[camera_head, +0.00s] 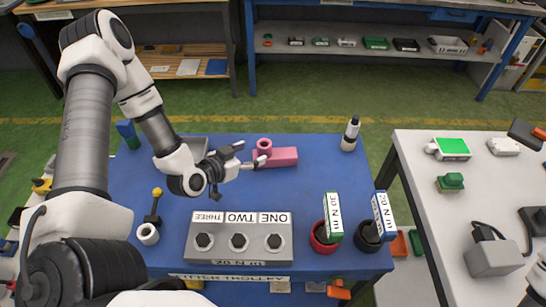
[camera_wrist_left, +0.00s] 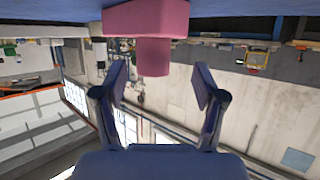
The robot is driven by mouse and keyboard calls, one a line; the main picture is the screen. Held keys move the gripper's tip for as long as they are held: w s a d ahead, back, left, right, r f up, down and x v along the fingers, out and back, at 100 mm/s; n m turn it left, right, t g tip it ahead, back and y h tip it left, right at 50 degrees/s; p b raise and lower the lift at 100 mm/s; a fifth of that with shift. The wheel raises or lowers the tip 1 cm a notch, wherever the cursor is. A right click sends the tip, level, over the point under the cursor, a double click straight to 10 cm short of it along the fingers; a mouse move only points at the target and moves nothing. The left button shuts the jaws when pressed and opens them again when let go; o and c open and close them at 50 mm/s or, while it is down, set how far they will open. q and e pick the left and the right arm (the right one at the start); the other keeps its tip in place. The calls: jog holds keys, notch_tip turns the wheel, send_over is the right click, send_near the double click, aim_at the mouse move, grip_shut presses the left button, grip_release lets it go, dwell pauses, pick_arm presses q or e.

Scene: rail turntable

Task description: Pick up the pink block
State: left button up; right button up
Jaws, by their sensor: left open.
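The pink block (camera_head: 284,157) lies on the blue table with a round pink knob (camera_head: 264,143) standing on its left end. My left gripper (camera_head: 252,153) is open just left of the block, its fingertips close to the knob. In the left wrist view, which is upside down, the block (camera_wrist_left: 147,20) is at the top and its knob (camera_wrist_left: 153,56) hangs down, lined up between the two open fingers (camera_wrist_left: 160,76). I cannot tell whether a finger touches the knob. My right gripper is not in view.
On the blue table (camera_head: 310,185) stand a grey block (camera_head: 240,256) labelled ONE, TWO, THREE, a red cup (camera_head: 323,239) and dark cup (camera_head: 368,236) with torque signs, and a white-and-black bottle (camera_head: 350,134). A white table (camera_head: 450,210) stands at right.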

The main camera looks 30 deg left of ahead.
aim_at(260, 150)
pick_arm(q)
jog(key=x, duration=0.4)
jog(key=d+x, duration=0.1)
jog(key=x, duration=0.1)
jog(key=shift+r+p, duration=0.3)
jog(key=shift+p, duration=0.1)
jog(key=shift+w+f, duration=0.2)
jog(key=shift+w, duration=0.1)
grip_shut()
